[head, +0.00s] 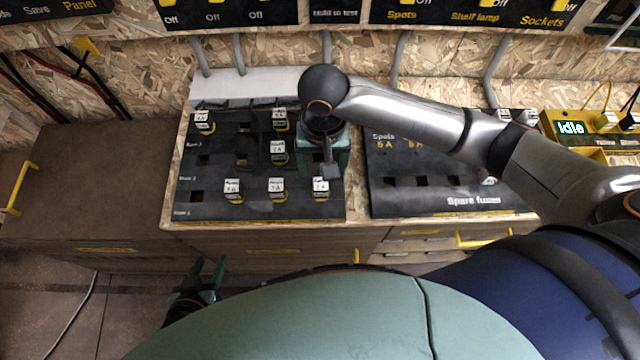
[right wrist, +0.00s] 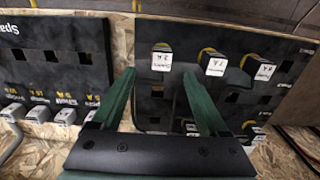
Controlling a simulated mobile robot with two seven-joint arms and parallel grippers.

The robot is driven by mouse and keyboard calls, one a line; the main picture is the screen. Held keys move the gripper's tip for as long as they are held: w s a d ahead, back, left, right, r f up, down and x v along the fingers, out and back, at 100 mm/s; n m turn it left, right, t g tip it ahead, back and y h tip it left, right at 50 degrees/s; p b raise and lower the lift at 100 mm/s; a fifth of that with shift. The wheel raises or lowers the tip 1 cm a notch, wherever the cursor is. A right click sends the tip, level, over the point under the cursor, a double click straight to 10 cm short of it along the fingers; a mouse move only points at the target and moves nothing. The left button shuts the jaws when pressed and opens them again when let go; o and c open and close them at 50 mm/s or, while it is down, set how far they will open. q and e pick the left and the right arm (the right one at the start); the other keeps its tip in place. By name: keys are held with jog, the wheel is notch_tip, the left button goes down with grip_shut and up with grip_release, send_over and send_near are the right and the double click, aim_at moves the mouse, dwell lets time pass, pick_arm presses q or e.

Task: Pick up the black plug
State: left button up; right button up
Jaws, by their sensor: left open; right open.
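I cannot single out the black plug for sure. At the right edge of the head view, a black lead (head: 632,98) runs to a connector on a yellow box (head: 560,120) marked "Idle". My right gripper (head: 325,168) is low over the black fuse board (head: 215,160), partly hidden by its own wrist. In the right wrist view its green fingers (right wrist: 157,75) are apart, and a fuse with a white label (right wrist: 161,60) shows beyond and between the tips. I cannot tell whether they touch it. My left gripper (head: 208,270) is open and empty, low in front of the cabinet.
Several white-labelled fuses (head: 276,187) stand in the board around my right gripper. A second board marked "Spare fuses" (head: 450,190) lies to the right. A brown cabinet top (head: 90,180) on the left is clear. Grey conduits (head: 398,60) run down the back wall.

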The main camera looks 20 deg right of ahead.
aim_at(321, 184)
notch_tip(321, 184, down, 9)
jog(key=shift+w+a+f+b, duration=0.1)
jog(key=shift+w+b, duration=0.05)
jog(key=shift+b, duration=0.3)
jog(key=shift+c, duration=0.3)
grip_shut()
